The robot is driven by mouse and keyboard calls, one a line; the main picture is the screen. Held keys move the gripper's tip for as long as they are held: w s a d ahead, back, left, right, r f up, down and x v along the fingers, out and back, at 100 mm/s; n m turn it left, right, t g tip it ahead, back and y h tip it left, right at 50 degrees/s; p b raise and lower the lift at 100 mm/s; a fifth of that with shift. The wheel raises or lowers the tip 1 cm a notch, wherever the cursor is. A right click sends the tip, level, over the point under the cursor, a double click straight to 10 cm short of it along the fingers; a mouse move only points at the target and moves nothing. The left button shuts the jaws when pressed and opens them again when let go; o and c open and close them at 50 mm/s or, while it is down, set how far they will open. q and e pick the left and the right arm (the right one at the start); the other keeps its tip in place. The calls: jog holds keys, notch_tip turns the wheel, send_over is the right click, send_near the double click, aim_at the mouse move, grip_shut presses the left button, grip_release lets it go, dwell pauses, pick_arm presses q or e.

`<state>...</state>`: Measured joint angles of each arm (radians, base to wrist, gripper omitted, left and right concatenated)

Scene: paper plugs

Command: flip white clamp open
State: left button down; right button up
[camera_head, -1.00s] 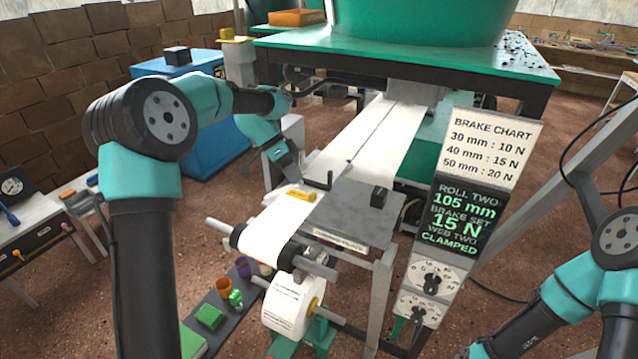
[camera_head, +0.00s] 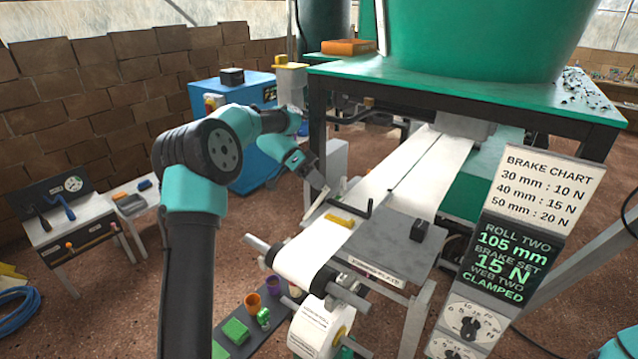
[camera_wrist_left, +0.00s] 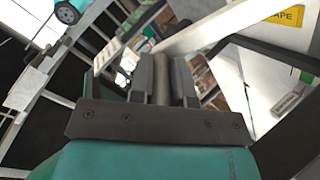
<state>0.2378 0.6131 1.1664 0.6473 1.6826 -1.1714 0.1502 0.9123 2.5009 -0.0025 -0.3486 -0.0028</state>
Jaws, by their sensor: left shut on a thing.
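My left gripper (camera_head: 320,186) is at the left edge of the white paper webs, by the grey splice table. A narrow white bar (camera_head: 317,204), which looks like the white clamp, stands tilted just below its fingertips. In the left wrist view the fingers (camera_wrist_left: 162,78) are shut on a greyish bar end between them. A long white bar (camera_wrist_left: 225,28) runs from near the fingertips to the upper right; whether it is the same piece is hard to tell. A black cranked lever (camera_head: 358,210) lies on the table side. My right gripper is out of view.
A yellow label (camera_head: 339,220) lies on the web. A black block (camera_head: 420,230) sits on the grey table (camera_head: 390,245). The display (camera_head: 494,262) reads "WEB TWO CLAMPED". A paper roll (camera_head: 318,325) hangs below. A green bench (camera_head: 480,85) stands behind.

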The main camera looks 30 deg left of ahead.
pick_arm(q)
jog(key=c, duration=1.1)
grip_release()
jog(key=shift+a, duration=0.1)
jog(key=v, duration=1.2)
